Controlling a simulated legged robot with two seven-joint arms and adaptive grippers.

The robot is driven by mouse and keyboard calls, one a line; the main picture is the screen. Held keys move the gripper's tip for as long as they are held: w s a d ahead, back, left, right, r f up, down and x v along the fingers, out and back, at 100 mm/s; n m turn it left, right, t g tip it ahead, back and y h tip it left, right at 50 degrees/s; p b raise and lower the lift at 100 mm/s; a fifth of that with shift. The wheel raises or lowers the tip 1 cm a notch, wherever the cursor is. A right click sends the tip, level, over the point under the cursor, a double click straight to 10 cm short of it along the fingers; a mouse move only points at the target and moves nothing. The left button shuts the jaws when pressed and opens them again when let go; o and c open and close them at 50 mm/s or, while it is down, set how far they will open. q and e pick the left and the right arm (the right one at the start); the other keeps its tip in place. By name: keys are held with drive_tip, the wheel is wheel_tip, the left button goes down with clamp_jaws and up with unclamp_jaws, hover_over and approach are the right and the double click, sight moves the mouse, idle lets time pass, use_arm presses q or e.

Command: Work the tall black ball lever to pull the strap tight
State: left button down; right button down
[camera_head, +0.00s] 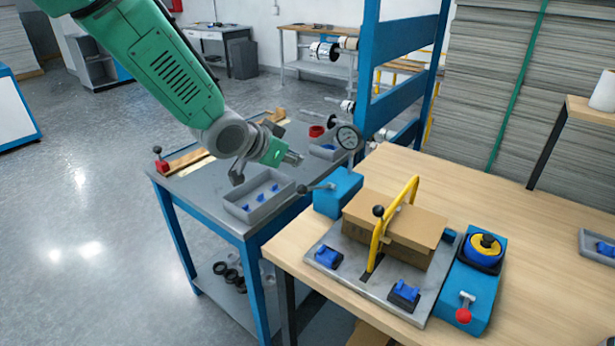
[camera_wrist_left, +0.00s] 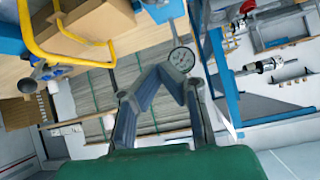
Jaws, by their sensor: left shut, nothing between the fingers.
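A black ball lever (camera_head: 378,211) stands upright in front of a brown carton (camera_head: 405,232), close to a yellow arch (camera_head: 388,218) that spans the carton on a grey plate (camera_head: 340,235). Its ball also shows at the left edge of the wrist view (camera_wrist_left: 27,85). A second, lower black ball lever (camera_head: 306,188) sticks out left of a blue box (camera_head: 338,192). No separate strap can be told from the yellow arch. My left gripper (camera_head: 291,158) is shut and empty over the grey bench, apart from both levers, up and left of the blue box. My right gripper is out of view.
A round gauge (camera_head: 348,137) stands behind the blue box. A blue unit with a red ball lever (camera_head: 463,315) is at the plate's right. A grey tray (camera_head: 258,197) with blue parts lies below my gripper. The wooden table's right side (camera_head: 545,230) is mostly clear.

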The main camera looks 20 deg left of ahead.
use_arm(q)
hover_over(317, 187)
drive_tip(key=s, duration=0.1)
wheel_tip(317, 187, down, 6)
drive_tip(key=s, duration=0.1)
drive_tip(key=s+a+f, duration=0.1)
drive_tip(key=s+f, duration=0.1)
drive_tip(key=shift+s+a+f+p, duration=0.15)
drive_tip(key=shift+s+a+p, duration=0.1)
drive_tip(key=shift+p, duration=0.15)
drive_tip(key=shift+a, duration=0.1)
